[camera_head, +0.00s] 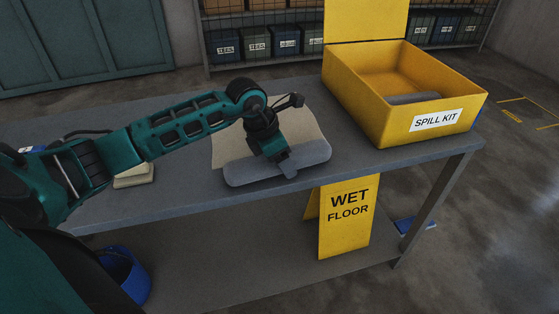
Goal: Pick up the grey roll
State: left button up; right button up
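A grey roll (245,173) lies on the grey table near its front edge, partly over a beige sheet. My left gripper (284,165) points down onto the middle of the roll and covers part of it. One grey finger shows against the roll's near side. The other finger is hidden, so I cannot tell whether the gripper is open or shut on the roll. My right gripper is not in view.
A yellow spill kit box (455,95), lid open, stands at the table's right with another grey roll (413,98) inside. The beige sheet (300,123) lies behind the gripper. A yellow wet floor sign (348,230) and blue bucket (125,275) stand below.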

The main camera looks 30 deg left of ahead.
pick_arm(q)
jog(key=c, duration=0.6)
jog(key=shift+r, duration=0.1)
